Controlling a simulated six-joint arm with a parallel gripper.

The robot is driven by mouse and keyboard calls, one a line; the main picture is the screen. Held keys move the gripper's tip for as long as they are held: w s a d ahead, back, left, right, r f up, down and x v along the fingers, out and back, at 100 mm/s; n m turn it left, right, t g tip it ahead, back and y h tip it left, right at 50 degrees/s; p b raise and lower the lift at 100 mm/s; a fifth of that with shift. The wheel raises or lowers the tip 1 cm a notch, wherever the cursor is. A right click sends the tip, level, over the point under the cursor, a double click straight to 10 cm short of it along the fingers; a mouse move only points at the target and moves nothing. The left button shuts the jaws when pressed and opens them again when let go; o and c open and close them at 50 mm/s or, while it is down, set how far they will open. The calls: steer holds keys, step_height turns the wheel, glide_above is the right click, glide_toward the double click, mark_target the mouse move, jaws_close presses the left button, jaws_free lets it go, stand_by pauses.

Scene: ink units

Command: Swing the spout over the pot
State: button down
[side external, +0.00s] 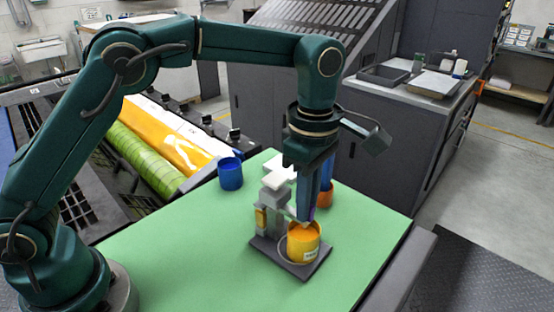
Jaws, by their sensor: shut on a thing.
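The ink unit stands on the green table top; it has a dark base plate (268,248), a grey column (269,215) and a pale top (279,177). A yellow-orange pot (303,245) sits upright on the plate, to the right of the column. A light grey spout (291,211) reaches from the column toward the pot's rim. My gripper (307,217) points down just above the pot, its fingers shut on the spout's end. The fingers hide that end, so its exact position over the pot is unclear.
A blue pot (230,173) stands at the back left of the green table top (190,245). An orange pot (325,196) stands behind my gripper, partly hidden. Rollers (150,150) lie beyond the left edge. The front left of the table is clear.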

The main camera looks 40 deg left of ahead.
steer(key=shift+w+r, duration=0.1)
steer(key=c, duration=0.9)
jaws_free()
steer(key=shift+r, duration=2.55)
